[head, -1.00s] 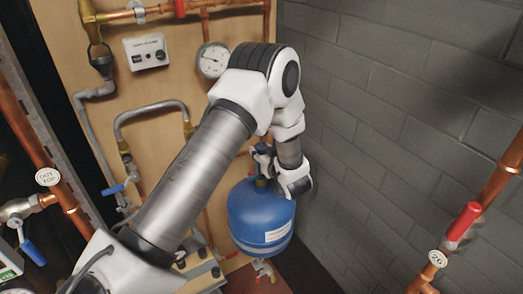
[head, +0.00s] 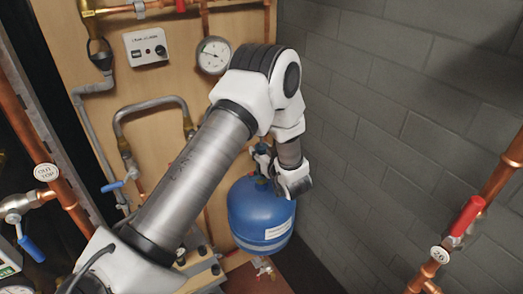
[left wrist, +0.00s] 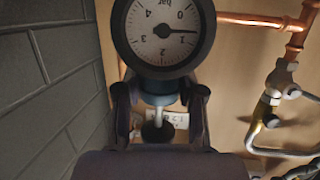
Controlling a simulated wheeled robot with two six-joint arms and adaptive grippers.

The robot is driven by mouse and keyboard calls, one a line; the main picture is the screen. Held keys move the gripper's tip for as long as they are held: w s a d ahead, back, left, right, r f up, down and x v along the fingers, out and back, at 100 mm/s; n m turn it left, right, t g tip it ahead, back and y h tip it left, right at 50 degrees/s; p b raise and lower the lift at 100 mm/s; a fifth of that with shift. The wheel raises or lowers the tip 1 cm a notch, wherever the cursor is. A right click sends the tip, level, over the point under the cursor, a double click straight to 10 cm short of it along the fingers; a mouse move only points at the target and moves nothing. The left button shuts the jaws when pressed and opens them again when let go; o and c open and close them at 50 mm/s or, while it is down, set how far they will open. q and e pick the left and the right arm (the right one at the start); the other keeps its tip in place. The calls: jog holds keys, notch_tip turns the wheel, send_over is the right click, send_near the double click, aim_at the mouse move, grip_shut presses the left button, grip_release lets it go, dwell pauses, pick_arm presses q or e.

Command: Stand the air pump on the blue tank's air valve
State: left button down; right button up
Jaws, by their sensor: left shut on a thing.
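The blue tank (head: 250,215) stands upright low in front of the wooden panel. My left gripper (head: 278,178) is at the tank's top, shut on the air pump (head: 262,153), whose dark upper part shows above the tank. In the left wrist view, the fingers of the left gripper (left wrist: 159,100) flank the pump's blue-grey collar (left wrist: 158,92). A round bar gauge, upside down in that view, appears joined to the collar. The tank's air valve is hidden, and I cannot tell whether the pump touches it. My right gripper is out of view.
A wall gauge (head: 213,56), a white control box (head: 145,46) and several pipes are on the wooden panel (head: 170,85). A grey block wall (head: 400,110) stands close on the right. A copper pipe with a red-handled valve (head: 467,216) is at the lower right.

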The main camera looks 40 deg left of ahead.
pick_arm(q)
jog(key=shift+s+f+b, duration=0.1)
jog(key=shift+f+b, duration=0.2)
jog(key=shift+f, duration=0.1)
dwell(0.5)
jog(key=c, duration=0.6)
grip_release()
jog(key=shift+p+v, duration=1.05)
jog(key=shift+v, duration=3.25)
